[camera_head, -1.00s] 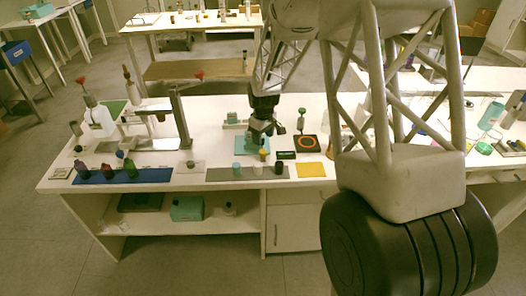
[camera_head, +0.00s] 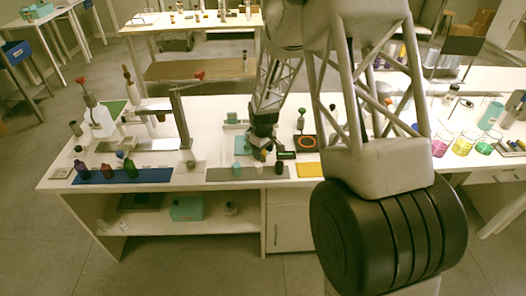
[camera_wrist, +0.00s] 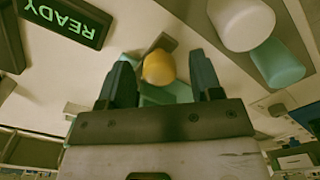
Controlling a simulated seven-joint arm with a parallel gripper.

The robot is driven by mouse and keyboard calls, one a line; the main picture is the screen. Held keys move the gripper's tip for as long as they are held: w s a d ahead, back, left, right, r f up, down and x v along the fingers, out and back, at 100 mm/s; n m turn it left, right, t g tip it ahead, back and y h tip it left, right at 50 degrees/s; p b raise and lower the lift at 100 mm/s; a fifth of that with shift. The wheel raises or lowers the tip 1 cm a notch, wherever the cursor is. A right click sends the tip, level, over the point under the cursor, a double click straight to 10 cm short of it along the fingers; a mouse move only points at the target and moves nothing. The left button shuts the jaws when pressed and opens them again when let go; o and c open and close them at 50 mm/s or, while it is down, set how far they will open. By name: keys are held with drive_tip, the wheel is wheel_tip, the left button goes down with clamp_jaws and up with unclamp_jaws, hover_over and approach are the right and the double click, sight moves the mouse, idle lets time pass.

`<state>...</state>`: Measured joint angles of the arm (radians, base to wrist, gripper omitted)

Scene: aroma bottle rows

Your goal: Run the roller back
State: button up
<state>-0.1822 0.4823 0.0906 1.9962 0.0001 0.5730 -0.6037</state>
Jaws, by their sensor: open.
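My gripper (camera_head: 263,147) is low over the bench, behind a grey mat (camera_head: 220,175). In the wrist view its two fingers (camera_wrist: 162,76) are apart. A rounded yellow-orange thing (camera_wrist: 158,66) lies between the fingertips in that view, with a gap visible on each side. Teal surfaces show behind it, partly hidden. I cannot tell which thing is the roller. A white cylinder (camera_wrist: 241,20) and a teal cylinder (camera_wrist: 277,62) are at the upper right of the wrist view. A dark display reading READY (camera_wrist: 68,21) is at the upper left.
Teal (camera_head: 237,169), white (camera_head: 257,169) and dark (camera_head: 278,168) bottles stand on the grey mat. Three coloured bottles stand on a blue mat (camera_head: 152,176) at left. A black square with an orange ring (camera_head: 305,143) and a yellow mat (camera_head: 308,169) lie to the right.

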idle(0.3)
clamp_jaws()
drive_tip(key=shift+a, duration=4.45)
unclamp_jaws()
wheel_tip(320, 180, up, 8)
drive_tip(key=shift+f, duration=0.15)
